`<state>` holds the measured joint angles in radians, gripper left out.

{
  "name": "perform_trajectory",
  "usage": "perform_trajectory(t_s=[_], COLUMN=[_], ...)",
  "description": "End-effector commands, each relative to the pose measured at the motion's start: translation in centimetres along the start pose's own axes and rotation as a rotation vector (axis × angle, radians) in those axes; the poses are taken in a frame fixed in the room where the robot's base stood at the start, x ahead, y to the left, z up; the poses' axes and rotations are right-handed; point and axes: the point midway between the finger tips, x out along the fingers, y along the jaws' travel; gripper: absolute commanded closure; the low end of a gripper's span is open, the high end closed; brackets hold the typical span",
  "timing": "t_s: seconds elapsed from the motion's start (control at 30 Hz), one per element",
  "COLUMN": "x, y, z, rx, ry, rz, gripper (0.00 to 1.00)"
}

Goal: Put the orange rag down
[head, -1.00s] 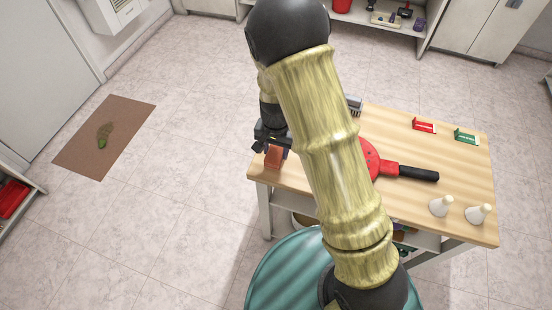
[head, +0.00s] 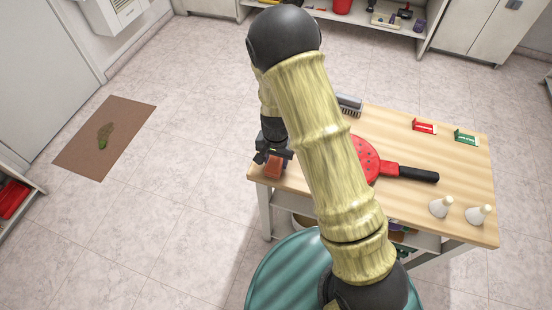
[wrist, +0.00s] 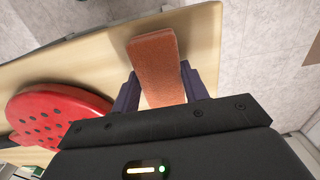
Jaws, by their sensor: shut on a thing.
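The orange rag (wrist: 157,68) is a flat, folded orange-brown block in the wrist view, between the two fingers of my gripper (wrist: 168,88). My gripper is shut on it. In the head view the rag (head: 273,167) shows at the left end of the wooden table (head: 420,210), just below my gripper (head: 272,156). The rag is over or on the tabletop near its left edge; I cannot tell whether it touches the wood.
A red perforated disc with a black handle (head: 405,172) lies on the table, partly behind my arm. A brown mat (head: 75,155) lies on the floor at left.

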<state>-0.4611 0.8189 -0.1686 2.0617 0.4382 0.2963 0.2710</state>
Motion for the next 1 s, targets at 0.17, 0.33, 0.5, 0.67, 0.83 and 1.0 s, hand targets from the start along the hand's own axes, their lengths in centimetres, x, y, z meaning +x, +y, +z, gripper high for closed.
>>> perform_trajectory(t_s=[0.17,0.33,0.5,0.67,0.83,1.0], x=[0.2,0.2,0.2,-0.6,-3.0,-6.5], y=[0.0,0.0,0.0,0.0,-0.1,-0.1], z=[0.0,0.0,0.0,-0.1,-0.1,-0.1], rx=[0.000,0.000,0.000,0.000,-0.001,-0.002], ry=[0.000,0.000,0.000,0.003,0.004,0.005], rz=[0.000,0.000,0.000,-0.001,-0.003,-0.004], gripper=[0.46,0.34,0.34,0.34,0.34,0.34])
